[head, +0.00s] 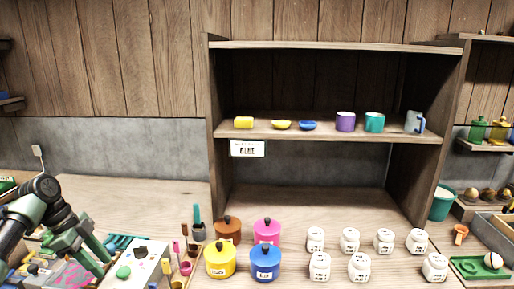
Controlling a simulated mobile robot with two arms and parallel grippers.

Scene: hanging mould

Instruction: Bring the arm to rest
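My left arm comes in at the lower left. My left gripper (100,264) shows two green fingers pointing down and to the right, with a gap between them. It is over the cluttered left part of the counter, beside a white block (140,264) with dark and green round pieces on it. I see nothing held between the fingers. My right gripper is not in view.
Lidded pots, including a yellow one (220,260) and a blue one (265,263), stand front centre. Several white jars (359,267) stand to their right. A wooden shelf (280,131) holds cups and bowls. The back left counter (140,195) is clear.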

